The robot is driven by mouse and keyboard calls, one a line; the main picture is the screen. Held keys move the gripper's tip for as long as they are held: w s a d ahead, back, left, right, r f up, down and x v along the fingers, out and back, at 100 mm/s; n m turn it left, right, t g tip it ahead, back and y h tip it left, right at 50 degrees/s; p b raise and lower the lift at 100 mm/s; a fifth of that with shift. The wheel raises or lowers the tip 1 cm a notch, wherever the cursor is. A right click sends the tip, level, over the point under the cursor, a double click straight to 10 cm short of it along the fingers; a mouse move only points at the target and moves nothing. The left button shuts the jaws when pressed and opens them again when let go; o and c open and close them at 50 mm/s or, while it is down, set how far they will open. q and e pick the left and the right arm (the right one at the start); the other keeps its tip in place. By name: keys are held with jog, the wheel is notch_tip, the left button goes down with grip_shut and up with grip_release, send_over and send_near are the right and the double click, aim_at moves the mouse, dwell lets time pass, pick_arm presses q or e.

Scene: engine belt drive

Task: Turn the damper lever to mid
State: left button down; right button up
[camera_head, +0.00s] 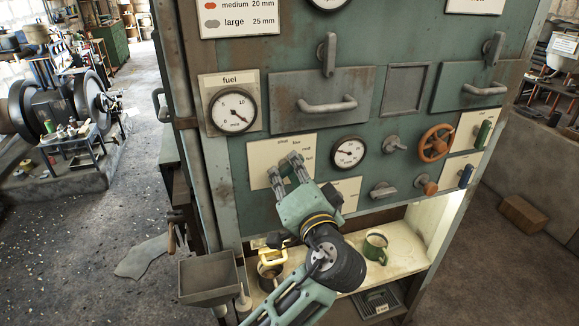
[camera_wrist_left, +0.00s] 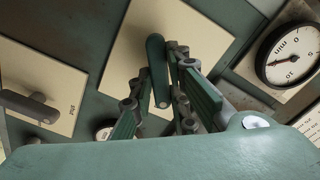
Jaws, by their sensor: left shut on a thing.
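The damper lever (camera_wrist_left: 156,60), a dark green handle, shows in the left wrist view between the fingers of my left gripper (camera_head: 284,166). The gripper is shut on it. The lever stands over a cream plate (camera_head: 262,151) on the green panel. In the head view the gripper hides most of the lever. Small labels along the plate's upper right are too small to read surely, so I cannot tell which mark the lever points at. My right gripper is not in view.
A round gauge (camera_head: 348,152) sits right of the plate, and an orange handwheel (camera_head: 435,142) farther right. A fuel gauge (camera_head: 233,111) and a drawer handle (camera_head: 328,104) are above. Below, a lit shelf (camera_head: 405,257) holds a green mug (camera_head: 376,247).

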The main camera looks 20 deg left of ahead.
pick_arm(q)
jog(key=shift+m, duration=0.4)
jog(key=c, duration=1.7)
grip_release()
jog(key=v, duration=1.2)
